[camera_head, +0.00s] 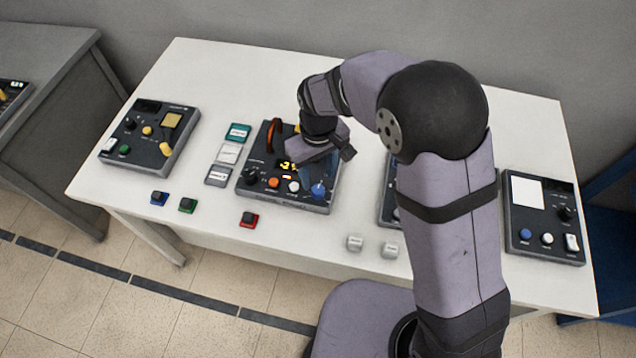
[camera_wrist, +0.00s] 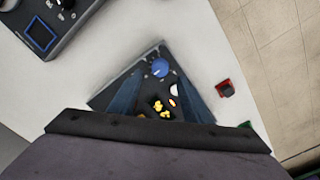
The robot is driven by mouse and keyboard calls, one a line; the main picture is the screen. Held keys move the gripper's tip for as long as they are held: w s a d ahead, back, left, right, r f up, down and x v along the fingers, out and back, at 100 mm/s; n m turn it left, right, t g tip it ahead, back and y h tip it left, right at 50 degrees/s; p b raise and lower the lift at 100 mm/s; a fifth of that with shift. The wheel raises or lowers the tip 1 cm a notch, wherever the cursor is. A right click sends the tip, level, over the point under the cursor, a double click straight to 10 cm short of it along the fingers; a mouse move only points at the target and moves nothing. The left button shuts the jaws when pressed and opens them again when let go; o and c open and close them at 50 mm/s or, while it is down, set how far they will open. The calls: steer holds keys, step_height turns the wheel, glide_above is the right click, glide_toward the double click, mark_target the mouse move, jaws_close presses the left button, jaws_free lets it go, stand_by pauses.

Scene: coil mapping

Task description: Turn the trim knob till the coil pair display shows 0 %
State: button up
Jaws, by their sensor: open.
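The dark coil panel (camera_head: 248,190) in the middle of the table carries an upright copper-coloured ring (camera_head: 274,135) and a display (camera_head: 287,165) with yellow digits. The gripper partly covers the display, and I cannot read its full value; its digits also show in the wrist view (camera_wrist: 160,108). A blue knob (camera_head: 318,189) sits at the panel's right front corner; it also shows in the wrist view (camera_wrist: 160,67). I cannot read any label naming the trim knob. My gripper (camera_wrist: 158,76) is open and empty over the panel, fingertips close to the blue knob; contact cannot be told.
Orange (camera_head: 273,182) and white (camera_head: 293,186) controls sit left of the blue knob. Other panels stand at the left (camera_head: 150,135) and right (camera_head: 545,215). A red-based button block (camera_head: 249,219) lies in front. My arm hides part of another panel.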

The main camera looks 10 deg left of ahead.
mark_target(318, 189)
steer(key=shift+f+p, duration=0.7)
steer(key=shift+f, duration=2.15)
steer(key=c, duration=1)
